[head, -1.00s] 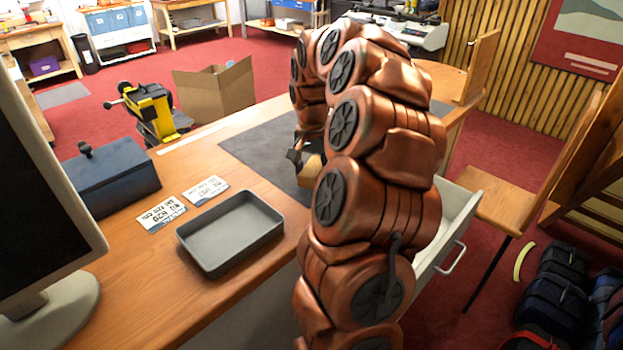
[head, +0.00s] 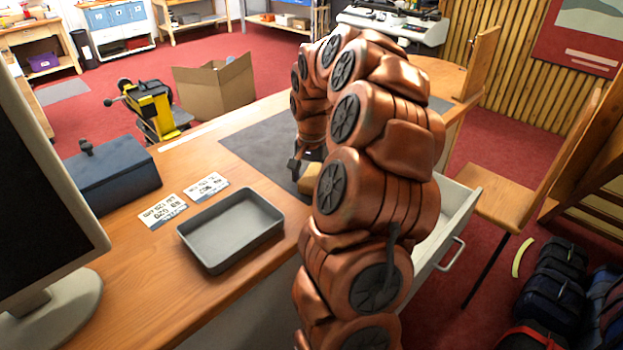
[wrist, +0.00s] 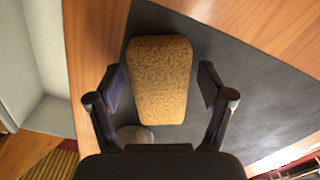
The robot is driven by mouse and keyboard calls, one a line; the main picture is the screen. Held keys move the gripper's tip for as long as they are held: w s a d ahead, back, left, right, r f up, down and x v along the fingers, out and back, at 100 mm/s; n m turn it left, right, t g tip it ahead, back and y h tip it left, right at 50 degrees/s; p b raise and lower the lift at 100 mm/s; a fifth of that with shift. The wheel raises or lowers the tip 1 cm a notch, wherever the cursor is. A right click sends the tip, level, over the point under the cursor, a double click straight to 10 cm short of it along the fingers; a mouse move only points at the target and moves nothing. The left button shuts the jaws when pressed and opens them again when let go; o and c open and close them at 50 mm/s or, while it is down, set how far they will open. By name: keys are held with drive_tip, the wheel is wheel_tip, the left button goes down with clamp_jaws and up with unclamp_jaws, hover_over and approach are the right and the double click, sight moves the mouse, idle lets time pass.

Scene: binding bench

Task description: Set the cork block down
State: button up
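The cork block (wrist: 160,80) is a tan, speckled block with rounded corners. In the wrist view it lies between the two fingers of my gripper (wrist: 160,88), over the dark grey mat (wrist: 230,60). A gap shows between the block and each finger, so my gripper is open around it. In the head view the block (head: 310,180) shows partly behind my arm, at the near edge of the mat (head: 255,150), with my gripper (head: 300,165) at it. The block appears to rest on the mat.
A rounded grey thing (wrist: 135,134) shows at the block's near end. An empty grey tray (head: 230,258), two printed cards (head: 163,211) and a dark blue box (head: 110,180) are on the desk at left. A drawer (head: 455,225) stands open beyond my arm.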

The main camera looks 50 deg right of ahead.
sight(312, 177)
drive_tip(key=shift+r, duration=0.1)
wheel_tip(312, 177, up, 12)
drive_tip(key=b, duration=0.2)
idle(0.8)
drive_tip(key=s+a+n, duration=0.1)
drive_tip(key=a+n, duration=0.1)
drive_tip(key=a, duration=0.5)
drive_tip(key=s+a+f+n, duration=0.1)
drive_tip(key=s+a+n, duration=0.1)
drive_tip(key=a, duration=0.5)
drive_tip(key=s+a+n, duration=0.2)
drive_tip(key=a+n, duration=0.2)
drive_tip(key=a, duration=0.3)
drive_tip(key=shift+s+f+g, duration=0.1)
drive_tip(key=shift+f+g, duration=0.2)
drive_tip(key=shift+f, duration=0.05)
drive_tip(key=s+a+f+n, duration=0.3)
drive_tip(key=s+a+f, duration=0.1)
drive_tip(key=s, duration=0.5)
drive_tip(key=s+a+f+n+g, duration=0.1)
drive_tip(key=s+a+f+n, duration=0.1)
drive_tip(key=s+a+f, duration=0.3)
drive_tip(key=s+a, duration=0.2)
drive_tip(key=s, duration=0.2)
drive_tip(key=shift+n, duration=0.4)
